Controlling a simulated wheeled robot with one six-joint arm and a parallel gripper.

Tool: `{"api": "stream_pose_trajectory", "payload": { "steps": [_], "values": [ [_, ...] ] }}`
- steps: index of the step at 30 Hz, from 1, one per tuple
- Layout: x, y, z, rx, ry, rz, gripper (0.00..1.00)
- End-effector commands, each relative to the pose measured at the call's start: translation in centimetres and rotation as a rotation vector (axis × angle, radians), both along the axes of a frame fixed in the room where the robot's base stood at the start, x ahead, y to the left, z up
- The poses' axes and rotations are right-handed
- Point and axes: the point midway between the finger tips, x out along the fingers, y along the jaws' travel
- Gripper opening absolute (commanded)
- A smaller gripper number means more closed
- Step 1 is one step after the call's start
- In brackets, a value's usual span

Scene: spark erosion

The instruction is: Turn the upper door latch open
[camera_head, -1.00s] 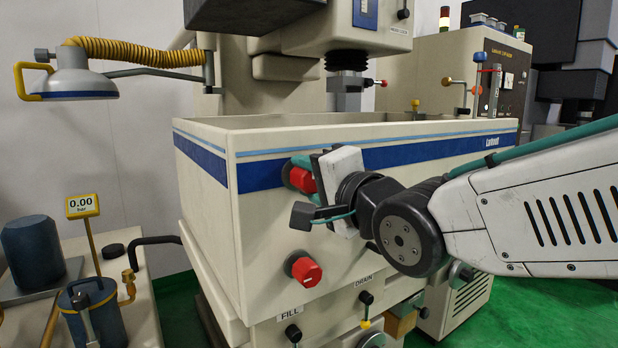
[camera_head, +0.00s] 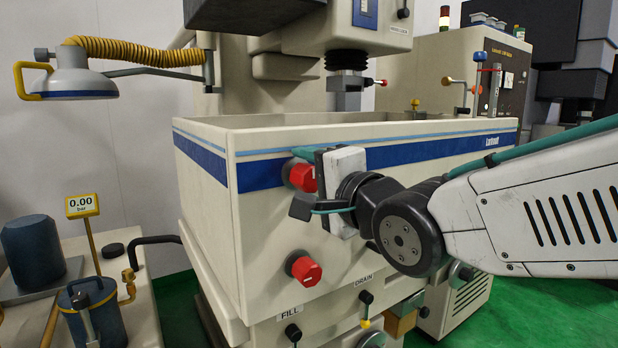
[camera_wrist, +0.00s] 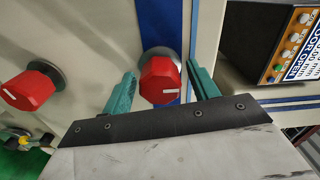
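The upper door latch is a red knob (camera_head: 301,177) on the blue stripe of the tank front. In the wrist view this red knob (camera_wrist: 160,82) sits between the two teal fingers of my gripper (camera_wrist: 161,90). The fingers are spread, with a gap visible on each side of the knob. In the head view my gripper (camera_head: 312,183) is at the upper knob and partly hides it. The lower red latch knob (camera_head: 303,270) is below on the same panel; it also shows at left in the wrist view (camera_wrist: 34,86).
FILL (camera_head: 292,333) and DRAIN (camera_head: 365,298) levers sit below the tank (camera_head: 400,195). A panel with buttons (camera_wrist: 294,45) shows at right in the wrist view. A bench with a blue canister (camera_head: 92,312) and a pressure display (camera_head: 82,205) stands at left.

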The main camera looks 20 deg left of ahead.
Motion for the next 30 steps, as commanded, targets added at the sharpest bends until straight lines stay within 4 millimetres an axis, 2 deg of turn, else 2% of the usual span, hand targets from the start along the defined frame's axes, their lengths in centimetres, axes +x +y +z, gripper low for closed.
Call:
{"api": "stream_pose_trajectory", "payload": {
  "steps": [8,21,30],
  "values": [
    [-0.2,-0.3,0.1,0.0,-0.001,0.0,0.59],
    [-4.3,-5.1,0.1,0.0,-0.003,0.0,0.59],
    [-5.1,-5.9,0.0,0.0,0.0,0.0,0.59]
  ]
}}
